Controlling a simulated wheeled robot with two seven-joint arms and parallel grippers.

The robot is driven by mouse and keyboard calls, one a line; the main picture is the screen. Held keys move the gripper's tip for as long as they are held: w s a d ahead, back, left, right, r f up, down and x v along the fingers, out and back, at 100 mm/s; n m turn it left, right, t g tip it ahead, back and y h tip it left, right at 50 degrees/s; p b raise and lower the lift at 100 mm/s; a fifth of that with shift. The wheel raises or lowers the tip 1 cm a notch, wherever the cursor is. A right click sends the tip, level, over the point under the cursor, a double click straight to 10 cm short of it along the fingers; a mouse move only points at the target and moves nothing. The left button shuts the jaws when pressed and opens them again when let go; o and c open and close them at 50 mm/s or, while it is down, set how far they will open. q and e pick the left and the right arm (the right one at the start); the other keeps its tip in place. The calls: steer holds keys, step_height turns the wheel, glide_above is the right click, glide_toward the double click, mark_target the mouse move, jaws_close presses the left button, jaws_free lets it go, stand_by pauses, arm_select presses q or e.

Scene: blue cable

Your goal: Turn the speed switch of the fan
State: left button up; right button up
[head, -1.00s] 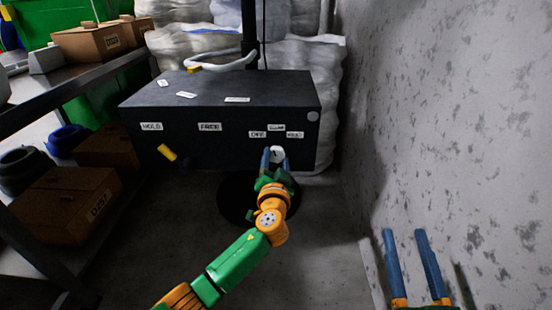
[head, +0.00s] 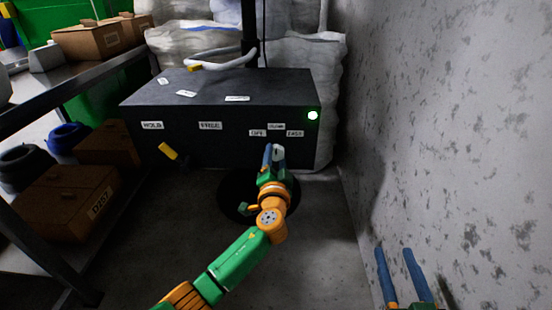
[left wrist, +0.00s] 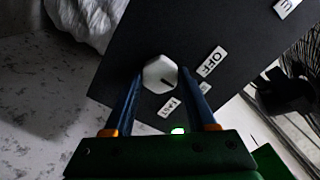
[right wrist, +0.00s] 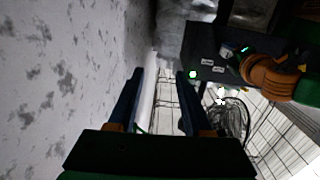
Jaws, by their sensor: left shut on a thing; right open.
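The white speed switch (head: 279,153) is a knob on the front of the black fan base (head: 220,150), low at its right. My left gripper (head: 274,149) is shut on it. In the left wrist view the faceted knob (left wrist: 157,70) sits between the two blue fingers, its dark mark pointing down-right among the small labels. The OFF label (left wrist: 211,62) and the label below the knob (left wrist: 169,107) are near it. A round green light (head: 312,115) is lit at the box's upper right corner. My right gripper (head: 394,252) is open and empty near the wall.
A yellow-tipped lever (head: 168,151) sticks out at the box's left, below the HOLD label (head: 152,125). A concrete wall (head: 450,120) bounds the right side. A shelf with cardboard boxes (head: 67,202) stands at the left. Wrapped sacks (head: 320,75) are behind.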

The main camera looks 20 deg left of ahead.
mark_target(276, 155)
arm_select(q)
steer(key=o, duration=1.4)
steer(key=shift+c, duration=0.2)
steer(key=p+v, duration=0.1)
steer(key=v, duration=0.2)
steer(key=shift+s+d+p, duration=0.1)
steer(key=shift+s+p, duration=0.15)
steer(key=shift+p, duration=0.05)
steer(key=v, duration=0.3)
steer(key=shift+s+p, duration=0.3)
steer(key=shift+p, duration=0.1)
arm_select(e)
steer(key=s+d+f+g+h, duration=0.1)
steer(key=s+f+g, duration=0.3)
steer(key=f, duration=0.3)
steer(key=s+d+f+g+h, duration=0.1)
steer(key=s+d+f+g, duration=0.1)
steer(key=s+f+g, duration=0.2)
step_height(276, 155, down, 3)
steer(key=shift+d+r+m+g+h, duration=0.1)
steer(key=shift+d+m+g+h, duration=0.25)
steer(key=shift+g, duration=0.45)
steer(key=shift+s+a, duration=0.1)
